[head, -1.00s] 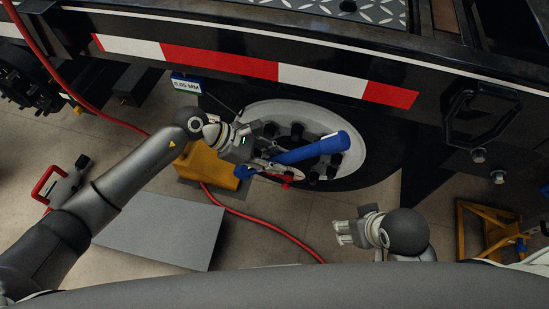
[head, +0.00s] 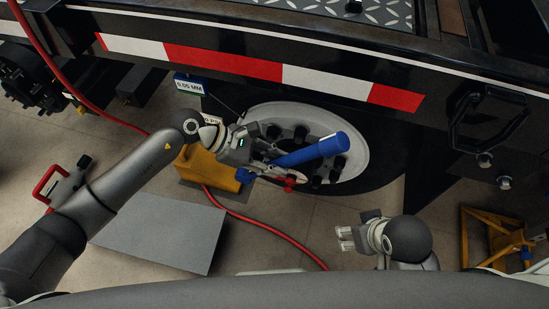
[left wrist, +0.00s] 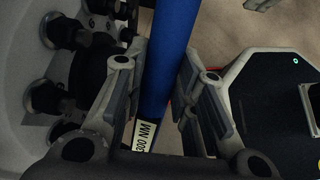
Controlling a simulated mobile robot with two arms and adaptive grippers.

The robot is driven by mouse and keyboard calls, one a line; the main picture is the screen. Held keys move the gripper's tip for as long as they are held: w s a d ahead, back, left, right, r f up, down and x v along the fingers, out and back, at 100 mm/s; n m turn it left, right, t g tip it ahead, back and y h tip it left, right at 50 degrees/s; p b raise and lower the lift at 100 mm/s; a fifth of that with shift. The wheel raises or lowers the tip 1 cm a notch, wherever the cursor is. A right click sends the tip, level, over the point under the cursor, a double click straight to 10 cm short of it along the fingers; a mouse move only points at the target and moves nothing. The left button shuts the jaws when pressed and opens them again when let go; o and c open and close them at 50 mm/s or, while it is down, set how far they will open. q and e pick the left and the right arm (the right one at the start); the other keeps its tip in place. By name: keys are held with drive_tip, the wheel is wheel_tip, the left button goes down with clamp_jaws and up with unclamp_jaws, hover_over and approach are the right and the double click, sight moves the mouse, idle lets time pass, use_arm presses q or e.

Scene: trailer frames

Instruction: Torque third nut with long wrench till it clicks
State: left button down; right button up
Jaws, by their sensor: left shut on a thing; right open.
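A long blue wrench (head: 305,153) slants across the lower front of the wheel's white rim (head: 362,140). My left gripper (head: 264,160) is shut on it. In the left wrist view the blue shaft (left wrist: 170,60) runs between the two fingers, with a "300 NM" label (left wrist: 143,135) beside them. Several dark nuts (head: 300,132) ring the hub and also show in the left wrist view (left wrist: 62,33). I cannot tell which is the third nut or whether the wrench sits on one. My right gripper (head: 346,238) is open and empty, in front of the wheel.
The trailer side with red and white stripes (head: 225,60) overhangs the wheel. A yellow block (head: 213,168), a grey plate (head: 160,232) and a red hose (head: 270,228) lie at left. A yellow stand (head: 490,240) is at right. A red piece (head: 290,184) sits below the wrench.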

use_arm(q)
drive_tip(key=shift+s+a, duration=0.25)
drive_tip(key=shift+s, duration=0.3)
drive_tip(key=shift+s+a+p, duration=0.2)
drive_tip(key=shift+s+p, duration=0.3)
drive_tip(key=shift+s, duration=0.15)
drive_tip(key=shift+s+a+r, duration=0.1)
drive_tip(key=shift+s+a, duration=0.1)
drive_tip(key=shift+s, duration=0.4)
drive_tip(key=shift+s+a+p, duration=0.1)
drive_tip(key=shift+s+p, duration=0.25)
drive_tip(key=shift+s, duration=0.15)
